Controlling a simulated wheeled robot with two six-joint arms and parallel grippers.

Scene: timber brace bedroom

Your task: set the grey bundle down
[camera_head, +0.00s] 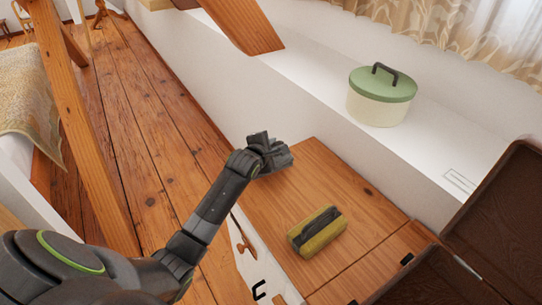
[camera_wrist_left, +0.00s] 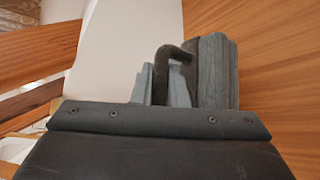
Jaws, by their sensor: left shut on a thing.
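My left gripper (camera_head: 268,150) is over the far left part of a wooden top (camera_head: 352,190), near the white wall. It is shut on the grey bundle (camera_wrist_left: 215,72), which shows in the left wrist view as a ridged grey block beside a dark hooked piece. In the head view the bundle is hard to tell apart from the dark gripper. I cannot tell whether its underside touches the wood. My right gripper is in neither view.
A yellow and dark block (camera_head: 317,232) lies on the wooden top. A cream pot with a green lid (camera_head: 381,95) stands on the white ledge (camera_head: 325,70). A dark brown case (camera_head: 500,225) is at the right. Wood between gripper and block is bare.

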